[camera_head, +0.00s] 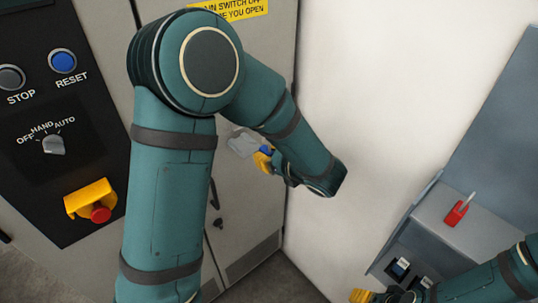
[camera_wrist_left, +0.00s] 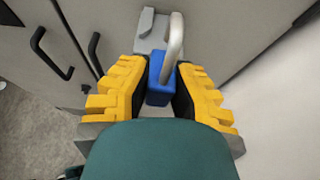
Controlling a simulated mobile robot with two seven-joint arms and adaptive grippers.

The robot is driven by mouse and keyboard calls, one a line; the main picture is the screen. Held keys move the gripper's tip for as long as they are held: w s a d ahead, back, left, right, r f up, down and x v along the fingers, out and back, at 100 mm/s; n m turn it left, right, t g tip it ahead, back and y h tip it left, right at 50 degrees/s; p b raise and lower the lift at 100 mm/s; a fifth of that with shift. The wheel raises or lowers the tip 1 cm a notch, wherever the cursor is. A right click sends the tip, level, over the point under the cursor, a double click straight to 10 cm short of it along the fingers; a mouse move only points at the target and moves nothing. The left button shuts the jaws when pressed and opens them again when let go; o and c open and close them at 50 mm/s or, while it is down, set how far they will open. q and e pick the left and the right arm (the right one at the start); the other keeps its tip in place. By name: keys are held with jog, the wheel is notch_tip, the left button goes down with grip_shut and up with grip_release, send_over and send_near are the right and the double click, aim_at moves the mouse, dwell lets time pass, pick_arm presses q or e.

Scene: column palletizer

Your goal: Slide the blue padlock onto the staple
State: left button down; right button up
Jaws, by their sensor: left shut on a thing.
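The blue padlock (camera_wrist_left: 160,86) is held between the yellow fingers of my left gripper (camera_head: 264,160). In the head view only a small blue part of the padlock (camera_head: 266,149) shows above the fingers. Its silver shackle (camera_wrist_left: 175,38) points up and away in the left wrist view. A grey metal fitting (camera_wrist_left: 148,30) with a raised end, perhaps the staple, lies just beyond the shackle; it shows as a grey plate (camera_head: 242,145) in the head view. I cannot tell whether the shackle touches or passes through it. My right gripper (camera_head: 362,296) is partly cut off at the bottom edge.
Dark door handles (camera_wrist_left: 52,55) stand left of the gripper on the cabinet door (camera_head: 245,205). A red padlock (camera_head: 456,213) rests on a grey ledge at right. A white wall (camera_head: 370,90) fills the middle.

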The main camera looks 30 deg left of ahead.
aim_at(251, 150)
pick_arm(q)
jog(key=shift+w+a+f, duration=0.1)
jog(key=shift+w+a, duration=0.35)
jog(key=shift+a, duration=0.65)
jog(key=shift+w+a+f, duration=0.15)
jog(key=shift+w+a, duration=0.35)
jog(key=shift+a, duration=0.6)
jog(key=shift+w+a+f, duration=0.1)
jog(key=shift+w+a, duration=0.35)
jog(key=shift+a, duration=0.65)
jog(key=shift+w+a+r, duration=0.2)
jog(key=shift+a, duration=0.55)
jog(key=shift+b+x, duration=0.3)
jog(key=shift+x, duration=0.65)
jog(key=shift+a+r, duration=0.1)
jog(key=shift+a, duration=0.05)
jog(key=shift+w+a, duration=0.1)
jog(key=shift+a, duration=0.15)
